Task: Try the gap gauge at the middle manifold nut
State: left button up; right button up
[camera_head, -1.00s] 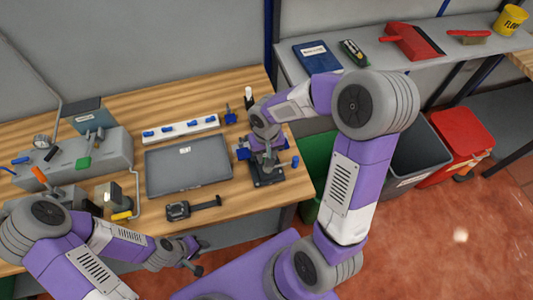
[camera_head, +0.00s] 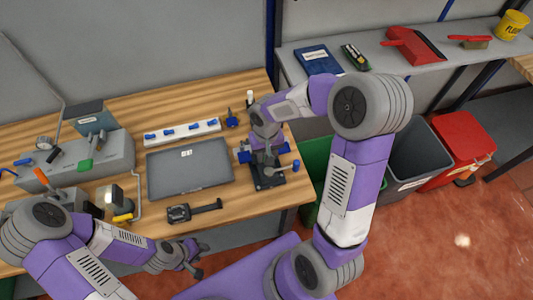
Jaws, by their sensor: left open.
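A white strip with several blue pieces along it (camera_head: 182,130), possibly the manifold, lies at the back of the wooden bench. I cannot make out single nuts. A dark flat tool with a squarish head and a bar (camera_head: 194,210), possibly the gap gauge, lies in front of the grey tray. My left gripper (camera_head: 194,258) is open and empty in front of the bench edge, apart from the tool. My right gripper (camera_head: 266,158) is over a dark fixture with blue parts (camera_head: 270,181) at the bench's right end; its fingertips blend with the fixture.
A grey tray or panel (camera_head: 190,168) fills the middle of the bench (camera_head: 240,200). A grey unit with levers and a gauge (camera_head: 95,158) stands at the left. A shelf (camera_head: 390,62) holds a blue book and a red dustpan. Several bins stand right of the bench.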

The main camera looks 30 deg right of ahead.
jog(key=shift+s, duration=0.1)
jog(key=shift+s+a+b, duration=0.2)
jog(key=shift+s+b, duration=0.1)
jog(key=shift+s, duration=0.5)
notch_tip(320, 180, up, 5)
jog(key=p, duration=0.3)
jog(key=shift+p, duration=0.3)
